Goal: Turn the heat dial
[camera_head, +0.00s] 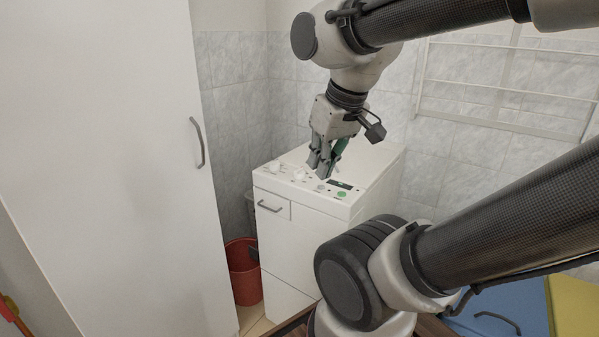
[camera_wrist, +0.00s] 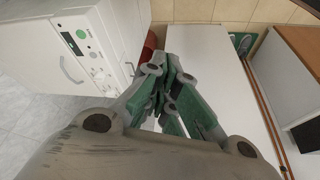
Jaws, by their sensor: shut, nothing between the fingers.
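A white washing machine (camera_head: 283,222) stands by the tiled wall, with controls along the front of its top. White dials (camera_head: 275,166) show at the left of that panel, and another knob (camera_head: 299,174) sits just right of them. I cannot tell which is the heat dial. My gripper (camera_head: 321,173) points down above the panel, right of the dials and near the dark display (camera_head: 339,184). Its fingers are shut and empty; I cannot tell whether they touch the panel. In the wrist view the panel's controls (camera_wrist: 98,75) lie left of the shut fingers (camera_wrist: 172,98).
A green button (camera_head: 341,194) sits at the panel's right end. A tall white cabinet (camera_head: 110,150) stands left, with a red bin (camera_head: 242,272) between it and the machine. A drying rack (camera_head: 500,82) hangs on the right wall. A blue box (camera_head: 505,308) is at the lower right.

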